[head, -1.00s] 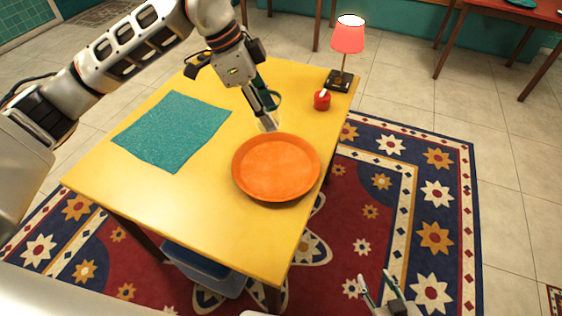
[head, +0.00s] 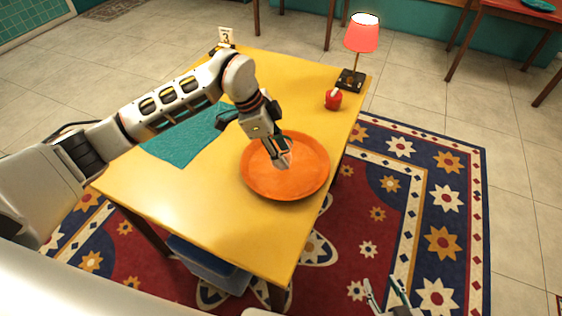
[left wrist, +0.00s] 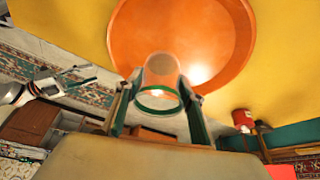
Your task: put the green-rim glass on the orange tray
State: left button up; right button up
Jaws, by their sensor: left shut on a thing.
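The orange tray (head: 285,190) lies on the yellow table near its right edge. My left gripper (head: 280,160) is over the tray in the head view. In the left wrist view its two fingers (left wrist: 158,100) are shut on the clear glass with the green rim (left wrist: 160,72). The green rim faces the wrist camera and the glass's far end overlaps the tray's edge (left wrist: 125,45). In the head view the gripper mostly hides the glass, and its height above the tray is hard to tell. My right gripper (head: 388,292) is open and empty, low at the bottom right beside the table.
A teal cloth (head: 185,145) lies on the table, partly behind my left arm. A small card or box (head: 226,37) is at the far left corner. The table's front is clear.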

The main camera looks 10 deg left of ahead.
pick_arm(q)
notch_tip(320, 180, down, 4)
jog(key=shift+f, duration=0.15)
dwell(0.3)
jog(key=shift+f, duration=0.15)
jog(key=o, duration=1.1)
jog(key=shift+o, duration=0.2)
